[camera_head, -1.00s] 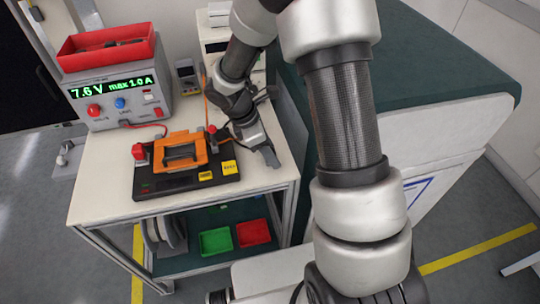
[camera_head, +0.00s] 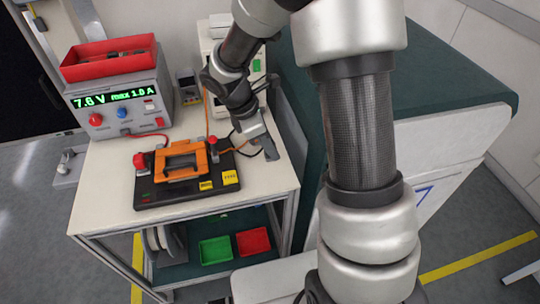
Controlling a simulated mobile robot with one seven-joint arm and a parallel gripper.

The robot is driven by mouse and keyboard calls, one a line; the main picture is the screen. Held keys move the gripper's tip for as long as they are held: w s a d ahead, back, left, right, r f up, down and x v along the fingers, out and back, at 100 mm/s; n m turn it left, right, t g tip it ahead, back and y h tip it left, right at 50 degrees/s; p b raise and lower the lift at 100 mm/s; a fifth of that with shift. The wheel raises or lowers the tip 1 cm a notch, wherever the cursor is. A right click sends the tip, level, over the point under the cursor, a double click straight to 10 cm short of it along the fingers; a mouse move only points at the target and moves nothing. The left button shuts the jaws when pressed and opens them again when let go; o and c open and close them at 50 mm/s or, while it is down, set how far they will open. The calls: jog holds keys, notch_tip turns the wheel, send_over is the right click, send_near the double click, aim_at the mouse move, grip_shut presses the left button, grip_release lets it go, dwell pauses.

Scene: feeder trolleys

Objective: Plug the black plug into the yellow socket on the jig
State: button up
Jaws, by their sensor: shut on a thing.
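The jig is a black base (camera_head: 150,200) with an orange clamp frame (camera_head: 184,162) on top, on the white trolley top. Two yellow patches, a larger one (camera_head: 231,178) and a smaller one (camera_head: 206,186), mark its front right; I cannot tell a socket opening in them. My gripper (camera_head: 269,150) is just right of the jig, pointing down near the trolley's right side. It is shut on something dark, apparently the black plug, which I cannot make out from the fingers. A thin orange cable (camera_head: 236,148) runs close by the gripper.
A power supply (camera_head: 120,108) with a red bin (camera_head: 108,58) on it stands behind left. A meter (camera_head: 187,85) stands at the back. Green (camera_head: 216,249) and red (camera_head: 253,241) trays lie on the lower shelf. The trolley front strip (camera_head: 110,208) is clear.

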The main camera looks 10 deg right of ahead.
notch_tip(320, 180, up, 4)
jog(key=shift+r+p, duration=0.2)
jog(key=shift+p, duration=0.2)
jog(key=p+v, duration=0.3)
jog(key=p, duration=0.1)
jog(key=shift+d+r+p, duration=0.15)
jog(key=shift+r+p, duration=0.05)
jog(key=shift+p, duration=0.1)
jog(key=s+a+p, duration=0.1)
jog(key=a, duration=1)
jog(key=shift+s+a, duration=0.25)
jog(key=shift+a, duration=0.15)
jog(key=shift+f, duration=0.15)
dwell(0.4)
notch_tip(320, 180, down, 3)
jog(key=shift+r+b, duration=0.1)
jog(key=shift+b, duration=0.35)
dwell(0.4)
